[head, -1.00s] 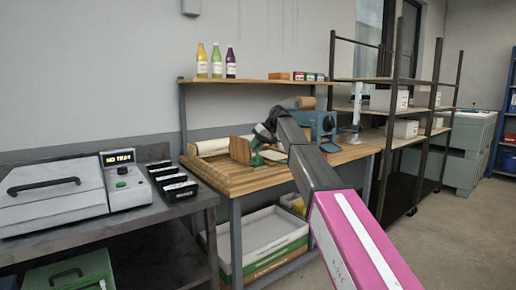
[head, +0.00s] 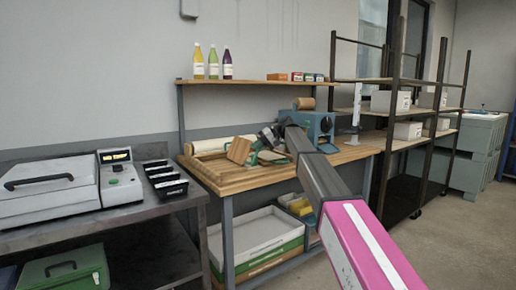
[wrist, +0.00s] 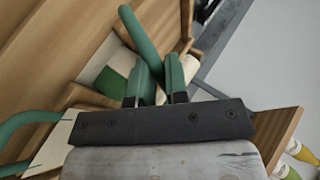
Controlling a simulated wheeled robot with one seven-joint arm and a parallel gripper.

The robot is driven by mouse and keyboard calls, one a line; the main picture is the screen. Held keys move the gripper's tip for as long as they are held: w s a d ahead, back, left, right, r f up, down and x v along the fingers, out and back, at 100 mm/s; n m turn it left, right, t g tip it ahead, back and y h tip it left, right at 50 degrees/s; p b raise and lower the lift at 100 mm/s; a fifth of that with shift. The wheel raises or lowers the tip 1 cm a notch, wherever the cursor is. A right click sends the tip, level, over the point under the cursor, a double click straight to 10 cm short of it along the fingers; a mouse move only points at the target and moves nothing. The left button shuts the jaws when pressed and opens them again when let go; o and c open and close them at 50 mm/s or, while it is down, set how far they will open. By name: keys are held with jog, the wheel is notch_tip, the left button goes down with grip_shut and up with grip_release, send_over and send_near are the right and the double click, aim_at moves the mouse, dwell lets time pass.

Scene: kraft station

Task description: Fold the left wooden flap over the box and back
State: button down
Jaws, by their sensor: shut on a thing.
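The left wooden flap (head: 238,150) stands raised and tilted to the right at the left side of the wooden folding station in the head view. My gripper (wrist: 160,88) is at the station, just right of this flap. In the wrist view its two green fingers are shut on a green bar handle (wrist: 138,32) that runs up between them. A green and white box (wrist: 112,72) shows partly behind the fingers. Another green handle (wrist: 30,121) lies at the left of the wrist view. Which panel the held handle belongs to is partly hidden.
A blue machine (head: 314,126) stands right of the station on the wooden bench (head: 240,181). A paper roll (head: 212,146) lies behind. A shelf (head: 255,82) with several bottles hangs above. A sealing machine (head: 60,190) and black trays (head: 166,180) stand left.

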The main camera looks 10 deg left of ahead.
jog(key=shift+s+f, duration=0.2)
jog(key=shift+f, duration=0.05)
jog(key=c, duration=1.1)
grip_release()
jog(key=shift+r, duration=0.1)
jog(key=shift+w, duration=0.1)
jog(key=v, duration=1)
jog(key=shift+d+r, duration=0.25)
jog(key=shift+r, duration=0.05)
